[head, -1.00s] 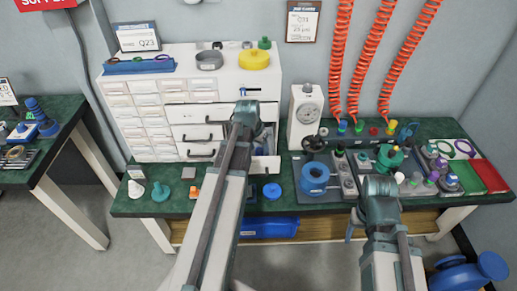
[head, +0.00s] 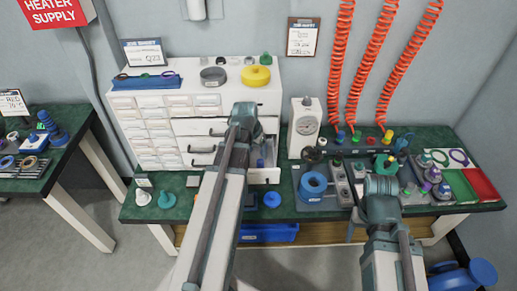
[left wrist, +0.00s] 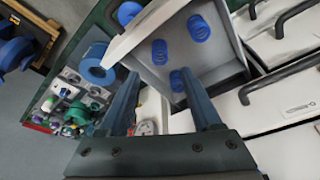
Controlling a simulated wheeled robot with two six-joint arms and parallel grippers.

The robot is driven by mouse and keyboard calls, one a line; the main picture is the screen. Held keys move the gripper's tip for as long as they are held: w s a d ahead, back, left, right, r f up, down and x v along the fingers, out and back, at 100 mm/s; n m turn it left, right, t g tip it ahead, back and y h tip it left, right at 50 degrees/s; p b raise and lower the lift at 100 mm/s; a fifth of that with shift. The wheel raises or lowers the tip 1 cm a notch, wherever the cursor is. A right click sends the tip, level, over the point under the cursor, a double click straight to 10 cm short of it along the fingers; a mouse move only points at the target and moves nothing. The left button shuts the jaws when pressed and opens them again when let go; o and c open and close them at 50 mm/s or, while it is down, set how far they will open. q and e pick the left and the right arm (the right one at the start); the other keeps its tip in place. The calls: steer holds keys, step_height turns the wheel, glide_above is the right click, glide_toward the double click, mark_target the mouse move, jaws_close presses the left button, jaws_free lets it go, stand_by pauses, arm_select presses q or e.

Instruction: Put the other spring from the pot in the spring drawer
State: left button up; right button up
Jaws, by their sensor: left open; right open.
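An open white drawer (head: 263,175) of the cabinet holds blue coil springs. In the left wrist view, the drawer (left wrist: 222,72) shows one spring (left wrist: 198,28) near its far side, one (left wrist: 159,52) nearer the middle and one (left wrist: 176,80) low down by a fingertip. My left gripper (left wrist: 160,76) is open over the drawer; I cannot tell whether it touches the lowest spring. Its arm hides part of the drawer in the head view. My right gripper (head: 381,190) is over the right part of the bench, open, its fingertips hidden. I cannot tell which thing is the pot.
Red and green trays (head: 481,184) lie at the right end. Closed drawers with dark handles adjoin the open one.

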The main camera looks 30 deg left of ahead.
arm_select(q)
steer(key=p+v, duration=0.3)
steer(key=v, duration=0.1)
steer(key=shift+s+r, duration=0.1)
steer(key=shift+r, duration=0.25)
arm_select(e)
step_height(320, 180, up, 4)
steer(key=shift+r, duration=0.25)
arm_select(q)
steer(key=s+d+m+g, duration=0.1)
steer(key=s+d, duration=0.3)
steer(key=d, duration=0.6)
steer(key=s+d+m+g+y, duration=0.1)
steer(key=s+d, duration=0.3)
steer(key=d, duration=0.6)
steer(key=s+d+m+g, duration=0.1)
steer(key=s+d, duration=0.3)
steer(key=d, duration=0.6)
steer(key=shift+f+g+y, duration=0.3)
steer(key=shift+f, duration=0.05)
steer(key=shift+s, duration=0.15)
